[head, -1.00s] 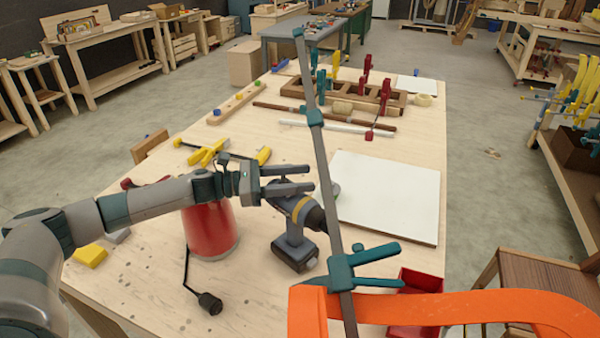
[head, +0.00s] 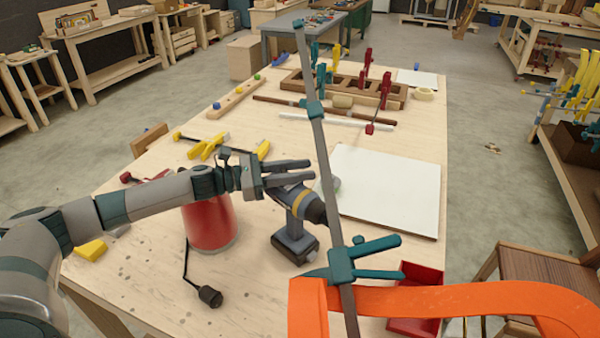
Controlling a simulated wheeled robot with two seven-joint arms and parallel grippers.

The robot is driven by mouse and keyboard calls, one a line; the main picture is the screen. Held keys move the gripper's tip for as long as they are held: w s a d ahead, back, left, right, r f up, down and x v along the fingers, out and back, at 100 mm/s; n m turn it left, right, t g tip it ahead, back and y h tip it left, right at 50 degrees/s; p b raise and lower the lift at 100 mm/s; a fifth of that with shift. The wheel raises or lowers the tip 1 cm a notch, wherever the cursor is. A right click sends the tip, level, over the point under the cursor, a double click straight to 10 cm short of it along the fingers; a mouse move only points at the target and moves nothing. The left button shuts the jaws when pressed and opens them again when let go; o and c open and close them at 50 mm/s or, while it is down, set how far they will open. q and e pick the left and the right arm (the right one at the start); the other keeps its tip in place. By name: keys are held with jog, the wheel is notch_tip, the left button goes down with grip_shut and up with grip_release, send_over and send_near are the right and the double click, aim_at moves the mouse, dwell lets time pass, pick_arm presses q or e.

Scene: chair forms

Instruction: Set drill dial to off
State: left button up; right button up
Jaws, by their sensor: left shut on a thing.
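A grey drill (head: 297,235) with a yellow band stands upright on its battery base on the wooden workbench. Its black chuck points right, towards the tall clamp bar. My left gripper (head: 302,171) reaches in from the left at the top rear of the drill and is shut on it. The fingers cover that part, so the dial and its setting cannot be made out. My right gripper is not in view.
A red container (head: 209,222) stands just left of the drill. A tall bar clamp (head: 325,165) and an orange curved form (head: 450,304) rise in front on the right. Yellow clamps (head: 208,147) lie behind my arm.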

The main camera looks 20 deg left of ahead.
pick_arm(q)
jog(key=shift+w+a+f+n+t+y+b, duration=0.15)
jog(key=shift+n+t+y+b, duration=0.5)
jog(key=shift+n+t+y, duration=0.25)
jog(key=shift+w+a+n+t+y, duration=0.2)
jog(key=shift+n+t+y, duration=0.4)
jog(key=shift+t+y, duration=0.2)
jog(key=shift+w+a+r+n+t+y+p, duration=0.1)
jog(key=shift+a+n+t+y+p, duration=0.15)
jog(key=shift+n+t+y, duration=0.45)
jog(key=shift+w+a+r+n+t+y+p, duration=0.15)
jog(key=shift+n+t+y+p, duration=0.25)
jog(key=shift+y, duration=0.5)
jog(key=shift+w+a+n+t+y+p, duration=0.1)
jog(key=shift+a+n+t+y+p, duration=0.15)
jog(key=shift+n+y, duration=0.5)
jog(key=shift+d+y, duration=0.1)
jog(key=shift+y, duration=0.15)
jog(key=o, duration=1)
jog(key=shift+o, duration=0.2)
jog(key=shift+f, duration=0.1)
